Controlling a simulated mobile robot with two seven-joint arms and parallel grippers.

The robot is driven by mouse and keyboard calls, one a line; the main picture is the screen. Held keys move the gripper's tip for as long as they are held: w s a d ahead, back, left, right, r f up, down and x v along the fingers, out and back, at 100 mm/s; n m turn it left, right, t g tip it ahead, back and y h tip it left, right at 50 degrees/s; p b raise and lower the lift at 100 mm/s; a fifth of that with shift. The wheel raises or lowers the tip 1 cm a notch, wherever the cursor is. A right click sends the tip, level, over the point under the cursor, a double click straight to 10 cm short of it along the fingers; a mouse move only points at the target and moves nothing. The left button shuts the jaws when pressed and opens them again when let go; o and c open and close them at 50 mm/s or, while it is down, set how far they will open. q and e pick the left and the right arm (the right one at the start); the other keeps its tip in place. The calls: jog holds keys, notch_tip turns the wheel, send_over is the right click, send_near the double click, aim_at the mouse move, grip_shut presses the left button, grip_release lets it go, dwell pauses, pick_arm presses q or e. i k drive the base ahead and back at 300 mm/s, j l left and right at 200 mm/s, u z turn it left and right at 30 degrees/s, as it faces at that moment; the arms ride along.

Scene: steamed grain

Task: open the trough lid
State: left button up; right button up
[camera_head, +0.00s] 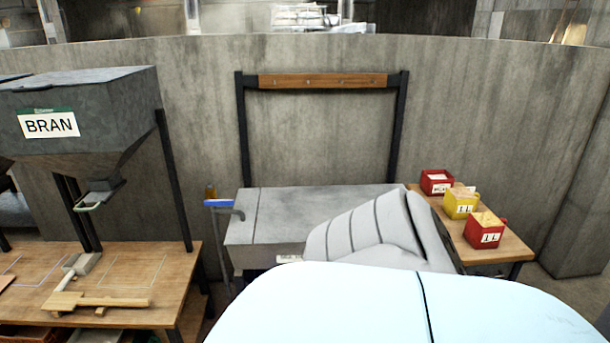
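A grey metal trough (285,222), box-shaped, stands at the centre against the curved concrete wall. Its flat grey top (330,198) looks shut, with a seam near the left end; I cannot tell exactly where the lid begins. A small pale label (289,259) shows low on its front. A ribbed grey shape and a large smooth pale shape, close to the camera, hide the trough's right front and lower part. Neither of my grippers is in view.
A wooden table (512,246) at right holds two red bins (485,231) and a yellow bin (460,204). A BRAN hopper (85,105) stands over a workbench (185,262) at left. A blue-handled pipe (219,203) rises beside the trough. A wood-barred frame (322,81) stands behind.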

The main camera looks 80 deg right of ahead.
aim_at(286, 215)
jog(key=z, duration=0.4)
jog(key=l+z, duration=0.15)
jog(key=z, duration=0.25)
jog(key=k+l+z, duration=0.1)
jog(key=z, duration=0.7)
jog(key=l+z, duration=0.35)
jog(key=i+l+z, duration=0.1)
jog(key=l+z, duration=0.25)
jog(key=i+l+z, duration=0.1)
jog(key=l+z, duration=0.25)
jog(key=i+l+z, duration=0.2)
jog(key=l, duration=0.25)
jog(key=i+l+z, duration=0.2)
jog(key=i+l, duration=0.5)
jog(key=l, duration=0.15)
